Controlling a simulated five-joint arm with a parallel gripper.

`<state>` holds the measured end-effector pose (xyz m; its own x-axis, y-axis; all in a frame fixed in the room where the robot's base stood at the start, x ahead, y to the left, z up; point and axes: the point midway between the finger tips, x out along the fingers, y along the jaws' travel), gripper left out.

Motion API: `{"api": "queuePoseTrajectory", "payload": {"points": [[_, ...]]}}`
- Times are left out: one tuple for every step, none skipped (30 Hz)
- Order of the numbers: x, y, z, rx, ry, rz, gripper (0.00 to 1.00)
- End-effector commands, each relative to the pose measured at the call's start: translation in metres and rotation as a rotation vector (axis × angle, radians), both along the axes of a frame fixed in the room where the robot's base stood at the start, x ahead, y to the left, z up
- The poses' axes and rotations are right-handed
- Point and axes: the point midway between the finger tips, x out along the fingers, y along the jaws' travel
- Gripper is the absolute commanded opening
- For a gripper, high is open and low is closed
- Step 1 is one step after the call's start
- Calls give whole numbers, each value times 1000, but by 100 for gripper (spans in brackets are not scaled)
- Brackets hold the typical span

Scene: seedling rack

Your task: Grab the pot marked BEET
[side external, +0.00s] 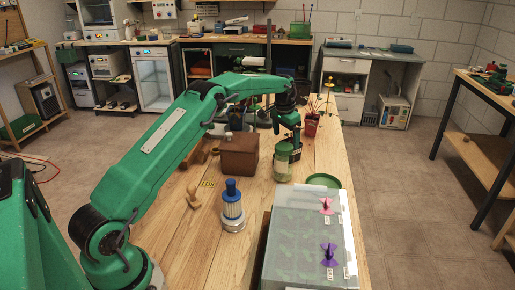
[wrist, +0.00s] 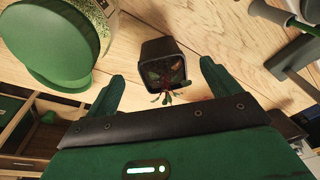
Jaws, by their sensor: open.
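In the wrist view a small dark square pot (wrist: 150,52) holds a seedling with reddish stems and green leaves. No marking on it can be read from here, so I cannot confirm that it says BEET. My gripper (wrist: 162,72) is open, with one green finger on each side of the pot and a visible gap to both. I cannot tell how far the fingertips are above or short of it. In the side external view my gripper (side external: 291,133) is over the far part of the wooden table, and I cannot make out the pot there.
A jar with a green lid (side external: 283,147) stands close by; it fills the wrist view's upper left (wrist: 60,45). A red cup (side external: 311,128), brown box (side external: 239,155), blue-topped cylinder (side external: 233,207) and clear-lidded tray (side external: 305,238) share the table.

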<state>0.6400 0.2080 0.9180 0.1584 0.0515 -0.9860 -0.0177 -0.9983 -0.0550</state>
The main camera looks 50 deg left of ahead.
Motion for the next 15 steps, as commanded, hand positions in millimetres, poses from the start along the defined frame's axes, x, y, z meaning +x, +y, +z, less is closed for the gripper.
{"api": "queuePoseTrajectory", "payload": {"points": [[1,0,-5,0,1,0,89],[1,0,-7,0,1,0,89],[2,0,-10,0,1,0,89],[2,1,-13,0,0,0,89],[2,1,-14,0,0,0,89],[3,1,-16,0,0,0,89],[3,1,-16,0,-1,0,89],[3,1,-16,0,-1,0,89],[3,1,-16,0,-1,0,89],[3,1,-16,0,-1,0,89],[3,1,-16,0,-1,0,89],[3,1,-17,0,-1,0,89],[3,1,-18,0,-1,0,89],[3,1,-19,0,0,0,89],[4,1,-21,0,0,0,89]]}}
